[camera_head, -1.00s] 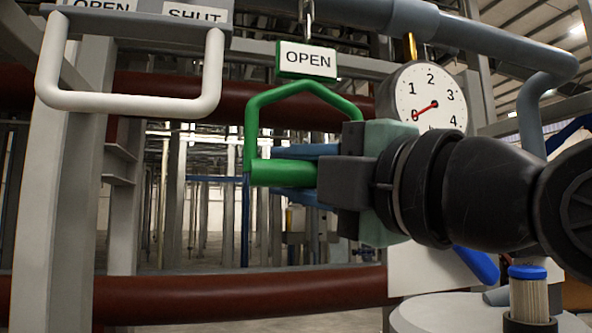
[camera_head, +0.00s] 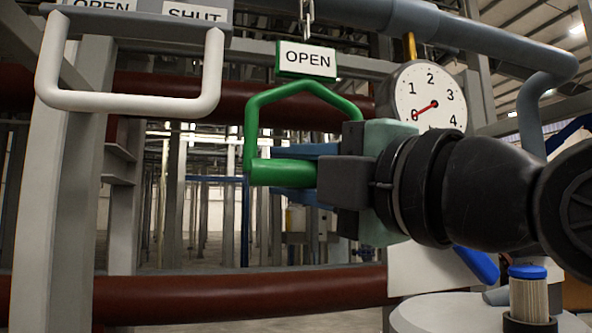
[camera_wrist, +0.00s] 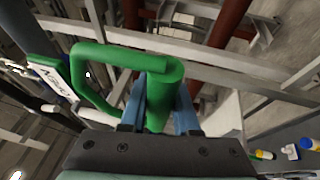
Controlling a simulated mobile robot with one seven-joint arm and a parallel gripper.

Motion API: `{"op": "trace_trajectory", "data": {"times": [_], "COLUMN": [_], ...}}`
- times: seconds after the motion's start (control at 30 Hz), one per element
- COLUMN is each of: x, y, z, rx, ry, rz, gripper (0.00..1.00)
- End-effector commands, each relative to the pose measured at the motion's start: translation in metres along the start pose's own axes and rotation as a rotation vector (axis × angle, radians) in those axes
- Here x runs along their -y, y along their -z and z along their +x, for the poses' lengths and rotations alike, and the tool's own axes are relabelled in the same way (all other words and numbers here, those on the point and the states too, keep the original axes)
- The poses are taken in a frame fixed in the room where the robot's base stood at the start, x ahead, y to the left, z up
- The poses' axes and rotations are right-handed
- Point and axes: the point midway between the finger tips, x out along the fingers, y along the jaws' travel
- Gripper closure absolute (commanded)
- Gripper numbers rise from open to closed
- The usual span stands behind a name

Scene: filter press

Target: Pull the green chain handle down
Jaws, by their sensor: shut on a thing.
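The green chain handle (camera_head: 251,135) is a green loop hanging under an OPEN sign (camera_head: 307,60) on a chain (camera_head: 307,20) in the head view. My gripper (camera_head: 300,166) reaches it from the right, and its blue fingers are at the loop's lower bar. In the wrist view the green handle (camera_wrist: 120,57) lies between the blue fingers of my gripper (camera_wrist: 158,105), which are shut on its thick bar. The far fingertip is partly hidden behind the bar in the head view.
A white U-shaped handle (camera_head: 130,103) hangs at the left under OPEN and SHUT labels. A round gauge (camera_head: 428,98) with a red needle is just behind my wrist. A dark red pipe (camera_head: 240,297) runs across below. A blue-capped filter cartridge (camera_head: 528,295) stands lower right.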

Motion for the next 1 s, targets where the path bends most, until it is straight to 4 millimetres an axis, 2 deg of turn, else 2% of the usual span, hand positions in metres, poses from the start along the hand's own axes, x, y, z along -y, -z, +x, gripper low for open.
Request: {"op": "trace_trajectory", "data": {"times": [0.17, 0.8, 0.9, 1.0], "x": [0.017, 0.128, 0.141, 0.146], "y": [0.002, 0.011, 0.011, 0.012], "z": [-0.003, -0.022, -0.025, -0.025], "rx": [-0.002, -0.004, -0.004, -0.004], "ry": [0.003, 0.009, 0.009, 0.009], "rz": [0.001, 0.002, 0.003, 0.003], "gripper": [1.0, 1.0, 1.0, 1.0]}}
